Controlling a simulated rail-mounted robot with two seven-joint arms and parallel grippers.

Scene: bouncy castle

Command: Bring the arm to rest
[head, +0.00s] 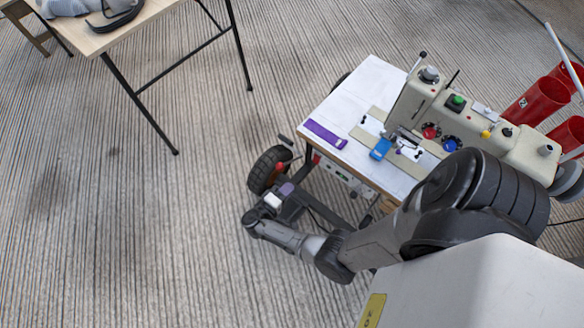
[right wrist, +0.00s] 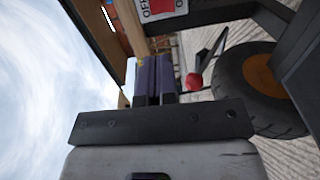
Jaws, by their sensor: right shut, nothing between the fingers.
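My right arm reaches from the lower right across the head view. Its gripper (head: 287,188) is beside the sewing machine table, low near a black wheel. In the right wrist view the gripper's two purple-dark fingers (right wrist: 155,72) are together, with nothing between them. My left arm and gripper do not show.
A sewing machine (head: 480,130) stands on a white-topped table (head: 365,85), with a purple strip (head: 325,134) and a blue piece (head: 381,149) on top. The wheel (head: 268,170) is close to the gripper. Striped carpet (head: 130,220) lies clear at left; a wooden table (head: 105,38) stands upper left.

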